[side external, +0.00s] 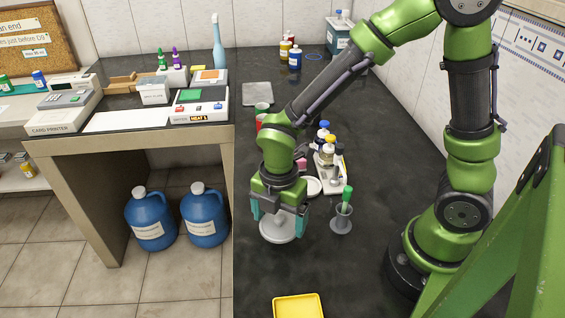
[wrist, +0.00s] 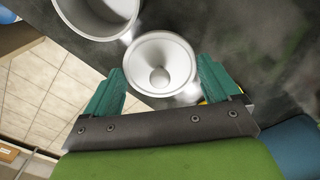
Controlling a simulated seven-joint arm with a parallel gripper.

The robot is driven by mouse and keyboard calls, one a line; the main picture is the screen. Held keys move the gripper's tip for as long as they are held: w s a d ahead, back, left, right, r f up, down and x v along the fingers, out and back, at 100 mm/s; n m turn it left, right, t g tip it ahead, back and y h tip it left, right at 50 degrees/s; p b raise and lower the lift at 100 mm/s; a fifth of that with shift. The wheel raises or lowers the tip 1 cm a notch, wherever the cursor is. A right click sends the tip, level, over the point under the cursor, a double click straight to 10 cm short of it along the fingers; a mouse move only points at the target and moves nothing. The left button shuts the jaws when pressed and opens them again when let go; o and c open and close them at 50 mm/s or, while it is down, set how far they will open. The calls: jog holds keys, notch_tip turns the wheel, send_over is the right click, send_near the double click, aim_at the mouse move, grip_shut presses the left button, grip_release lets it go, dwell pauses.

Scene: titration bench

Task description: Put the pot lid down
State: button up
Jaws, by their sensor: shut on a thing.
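The pot lid is a pale grey round piece with a round knob in its middle (wrist: 160,76). In the wrist view it lies between my two teal fingertips, and my gripper (wrist: 160,88) is shut on it. In the side view my gripper (side external: 279,216) points down near the left edge of the dark bench, with the lid (side external: 278,232) just below it. I cannot tell whether the lid touches the bench. An open, empty-looking grey pot (wrist: 95,18) shows partly at the top left of the wrist view, close beside the lid. I cannot make the pot out in the side view.
A grey holder with a green-handled tool (side external: 342,218) stands right of my gripper. A white dish (side external: 313,187) and a rack of bottles (side external: 329,165) are behind. A yellow tray (side external: 298,306) lies in front. Dark bench is clear between holder and tray.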

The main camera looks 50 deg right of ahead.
aim_at(279, 232)
jog(key=shift+f, duration=2.4)
jog(key=shift+f, duration=0.1)
jog(key=o, duration=0.8)
jog(key=shift+c, duration=0.2)
